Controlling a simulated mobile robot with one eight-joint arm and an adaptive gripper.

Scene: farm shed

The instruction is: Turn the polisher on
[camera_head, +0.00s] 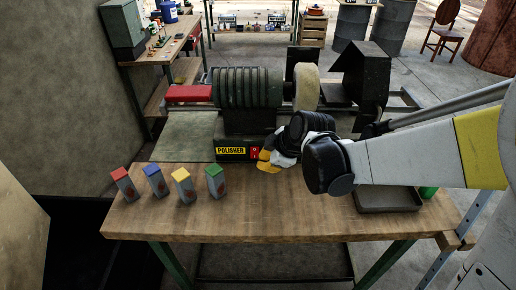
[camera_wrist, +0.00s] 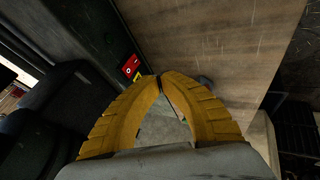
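The polisher (camera_head: 245,90) stands at the back edge of the wooden workbench (camera_head: 290,215), with a ribbed dark motor and a pale wheel at its right. Its base front carries a yellow POLISHER label (camera_head: 231,151) and a red switch plate (camera_head: 255,153). The red switch plate also shows in the wrist view (camera_wrist: 131,66), just left of and beyond my fingertips. My gripper (camera_head: 263,162) is in front of the base, close to the switch; contact cannot be told. In the wrist view its yellow fingers (camera_wrist: 161,79) meet at the tips with nothing between them.
Several small grey blocks with coloured tops, such as the yellow one (camera_head: 183,186), stand at the bench's left. A grey tray (camera_head: 388,200) lies at the right below my arm. The front middle of the bench is clear.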

